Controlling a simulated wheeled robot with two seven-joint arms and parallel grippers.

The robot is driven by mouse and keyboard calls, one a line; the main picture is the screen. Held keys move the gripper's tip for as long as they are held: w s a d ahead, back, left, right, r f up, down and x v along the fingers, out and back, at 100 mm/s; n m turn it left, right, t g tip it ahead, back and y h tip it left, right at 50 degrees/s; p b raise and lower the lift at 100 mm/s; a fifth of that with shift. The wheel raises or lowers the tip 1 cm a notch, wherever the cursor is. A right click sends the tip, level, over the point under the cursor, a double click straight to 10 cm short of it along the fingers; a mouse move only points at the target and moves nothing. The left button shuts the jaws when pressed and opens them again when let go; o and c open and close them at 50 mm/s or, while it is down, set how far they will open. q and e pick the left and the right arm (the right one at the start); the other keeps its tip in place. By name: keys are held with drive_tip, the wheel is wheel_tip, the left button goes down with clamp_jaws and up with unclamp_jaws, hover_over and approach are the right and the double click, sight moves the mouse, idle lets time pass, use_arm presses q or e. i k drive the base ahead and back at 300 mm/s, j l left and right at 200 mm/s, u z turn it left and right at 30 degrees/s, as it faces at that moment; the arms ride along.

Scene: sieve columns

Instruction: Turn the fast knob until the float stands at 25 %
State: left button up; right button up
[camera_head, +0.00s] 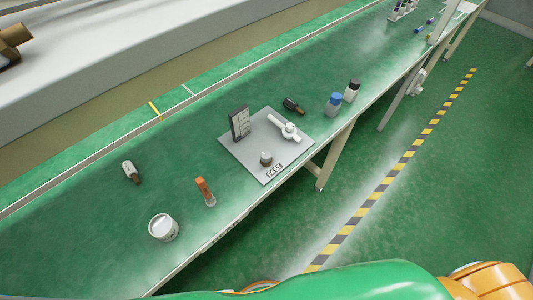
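A grey square plate (250,165) lies on the green bench. The fast knob (265,158), a small round knob with a pale top and brownish side, stands near the plate's front edge, behind a label reading FAST (274,171). A dark upright gauge panel (239,123) with light markings stands at the plate's back left. The float and its reading are too small to make out. A white valve-like part with a long arm (288,130) sits on the plate's right. Neither gripper is in view, and nothing touches the knob.
On the bench are a white round tub (163,228), an orange upright item (205,191), a small bottle lying down (131,172), a dark bottle lying down (293,106), a blue-capped jar (334,104) and a black-capped jar (352,91). Bench left of the plate is largely clear.

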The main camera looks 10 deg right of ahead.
sight(265, 155)
drive_tip(key=i+l+u, duration=0.2)
drive_tip(key=l+u, duration=0.2)
drive_tip(key=l, duration=0.3)
drive_tip(key=i+l+u, duration=0.15)
drive_tip(key=l+u, duration=0.25)
drive_tip(key=l, duration=0.3)
drive_tip(key=l+u, duration=0.4)
drive_tip(key=l, duration=0.35)
